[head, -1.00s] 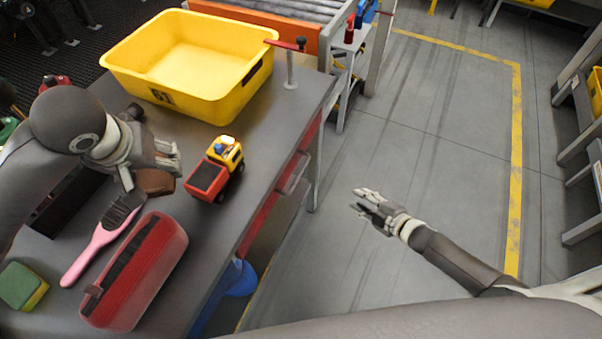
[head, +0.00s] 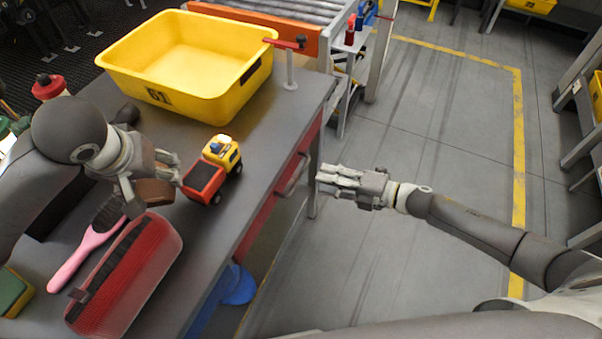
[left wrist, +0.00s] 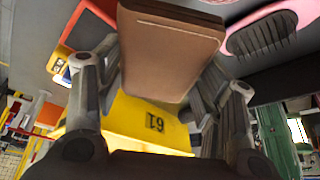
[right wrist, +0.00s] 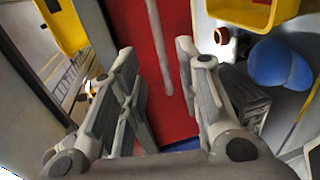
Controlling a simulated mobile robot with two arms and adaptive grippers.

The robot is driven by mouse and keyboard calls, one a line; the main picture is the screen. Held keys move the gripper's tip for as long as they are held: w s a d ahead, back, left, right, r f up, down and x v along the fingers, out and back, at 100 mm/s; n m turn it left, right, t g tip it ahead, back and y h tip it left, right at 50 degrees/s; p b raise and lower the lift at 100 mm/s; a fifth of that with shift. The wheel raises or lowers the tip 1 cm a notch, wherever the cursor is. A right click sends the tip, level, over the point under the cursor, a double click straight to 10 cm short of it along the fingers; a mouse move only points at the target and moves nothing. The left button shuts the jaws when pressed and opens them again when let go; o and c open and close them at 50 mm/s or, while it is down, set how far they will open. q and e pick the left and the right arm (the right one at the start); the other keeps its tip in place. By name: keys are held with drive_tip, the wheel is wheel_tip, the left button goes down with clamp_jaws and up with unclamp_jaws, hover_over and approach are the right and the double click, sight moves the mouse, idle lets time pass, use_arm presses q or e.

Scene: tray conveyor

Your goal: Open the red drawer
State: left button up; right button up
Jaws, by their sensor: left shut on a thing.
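The red drawer (head: 262,215) is in the front side of the grey table, and its front looks flush. Its grey bar handle (head: 293,176) faces the aisle. In the right wrist view the red front (right wrist: 140,35) fills the middle, with the handle bar (right wrist: 158,50) upright between the fingers. My right gripper (head: 325,180) is open, a little right of the handle in the head view; no contact shows. My left gripper (head: 165,170) is over the table, shut on a brown wallet-like thing (left wrist: 168,50), which also shows in the head view (head: 154,193).
On the table (head: 225,275) are a yellow bin (head: 150,95), a toy truck (head: 205,180), a pink brush (head: 85,255) and a red case (head: 130,280). A blue rounded thing (head: 238,285) is below the table. The aisle floor (head: 430,130) is clear.

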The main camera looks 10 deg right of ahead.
sight(301, 172)
drive_tip(key=b+x, duration=0.1)
drive_tip(key=x, duration=0.7)
drive_tip(key=shift+a, duration=0.1)
clamp_jaws()
